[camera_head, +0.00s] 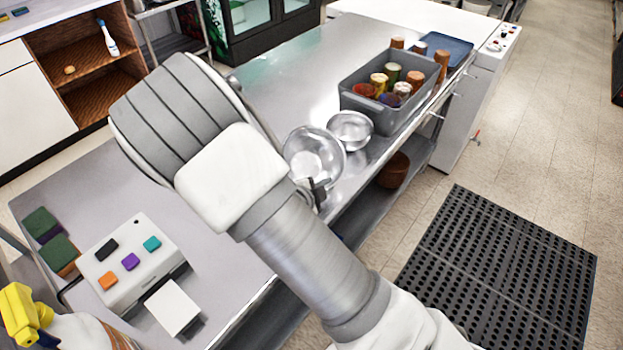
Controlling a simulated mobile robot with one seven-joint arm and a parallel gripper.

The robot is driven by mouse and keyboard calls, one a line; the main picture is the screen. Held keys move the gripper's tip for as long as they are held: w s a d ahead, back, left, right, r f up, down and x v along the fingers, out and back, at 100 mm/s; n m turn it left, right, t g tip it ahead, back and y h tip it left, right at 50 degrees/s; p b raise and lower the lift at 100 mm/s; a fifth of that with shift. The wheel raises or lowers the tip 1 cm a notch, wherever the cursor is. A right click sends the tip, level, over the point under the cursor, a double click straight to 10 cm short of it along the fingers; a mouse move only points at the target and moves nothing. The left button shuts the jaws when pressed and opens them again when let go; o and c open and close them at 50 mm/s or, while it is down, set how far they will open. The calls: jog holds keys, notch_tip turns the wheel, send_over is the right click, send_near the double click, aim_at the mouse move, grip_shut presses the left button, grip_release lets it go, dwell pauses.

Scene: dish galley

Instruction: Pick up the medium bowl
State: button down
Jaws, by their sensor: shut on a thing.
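A shiny metal bowl (312,153), which I take for the medium bowl, is tilted with its open side towards the camera near the front edge of the steel counter. My gripper (319,188) is shut on its near rim; my arm hides most of the gripper and part of the bowl's left side. I cannot tell whether the bowl still touches the counter. A second, smaller-looking metal bowl (351,129) is right behind it, close to or touching it.
A grey bin (365,112) of several jars stands to the right, with a blue tray (446,48) behind. A brown bowl (394,170) is on the lower shelf. A white button box (130,264), sponges (48,240) and a spray bottle (75,330) are at left. The counter's far middle is clear.

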jog(key=shift+r, duration=0.15)
notch_tip(320, 180, up, 4)
jog(key=shift+r+p, duration=0.2)
jog(key=shift+p, duration=0.1)
jog(key=s+d+r+p, duration=0.6)
jog(key=s+d+p, duration=0.2)
jog(key=p, duration=0.1)
jog(key=shift+s+r, duration=0.15)
jog(key=shift+r, duration=0.15)
jog(key=shift+p, duration=0.3)
